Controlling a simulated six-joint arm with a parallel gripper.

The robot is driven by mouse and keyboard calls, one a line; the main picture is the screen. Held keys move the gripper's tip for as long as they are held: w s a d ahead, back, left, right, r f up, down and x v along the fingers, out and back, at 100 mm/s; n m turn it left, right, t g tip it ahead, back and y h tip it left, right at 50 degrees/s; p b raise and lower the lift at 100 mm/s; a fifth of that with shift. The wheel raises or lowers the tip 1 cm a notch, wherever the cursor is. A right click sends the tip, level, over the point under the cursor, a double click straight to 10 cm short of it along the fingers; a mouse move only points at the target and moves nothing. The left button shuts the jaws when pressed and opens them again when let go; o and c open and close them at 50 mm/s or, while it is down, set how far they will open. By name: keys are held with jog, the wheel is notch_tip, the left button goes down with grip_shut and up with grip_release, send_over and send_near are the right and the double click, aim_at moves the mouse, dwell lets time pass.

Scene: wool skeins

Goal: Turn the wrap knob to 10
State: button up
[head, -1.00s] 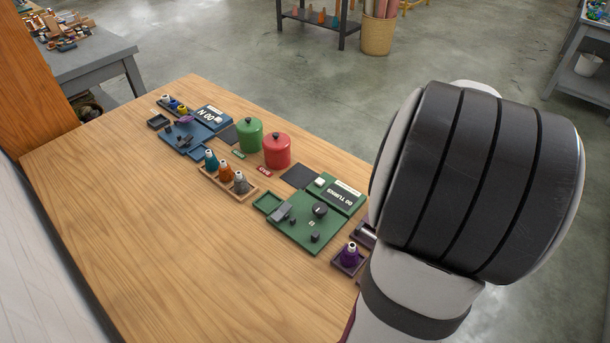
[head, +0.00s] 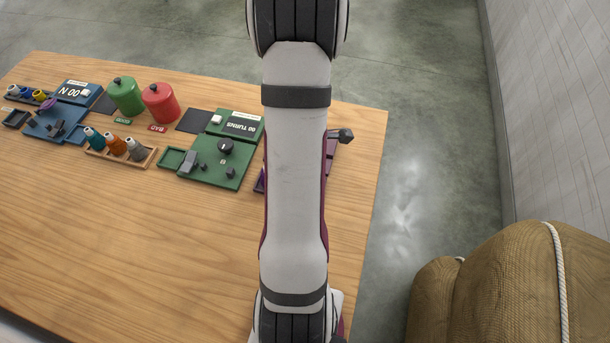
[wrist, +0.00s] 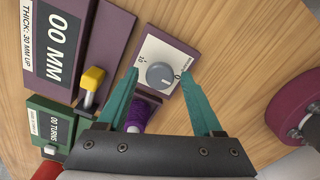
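The wrap knob (wrist: 160,75) is a round grey dial on a white plate (wrist: 151,53) in the wrist view. The plate sits on a purple base. Small print that looks like "10" is on the plate's left, and more print is on its right. Which mark the dial points to is too small to tell. My gripper (wrist: 159,72) has two teal fingers, spread open, with the knob showing between their tips. I cannot tell whether they touch it. In the head view my arm hides the gripper, the knob and most of the purple station (head: 331,152).
A purple display box (wrist: 62,45) reading "00 MM" stands left of the knob, with a yellow-capped part (wrist: 93,78) beside it. The green station (head: 212,160) is left of my arm. The front table area is clear.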

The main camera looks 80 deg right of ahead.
grip_shut()
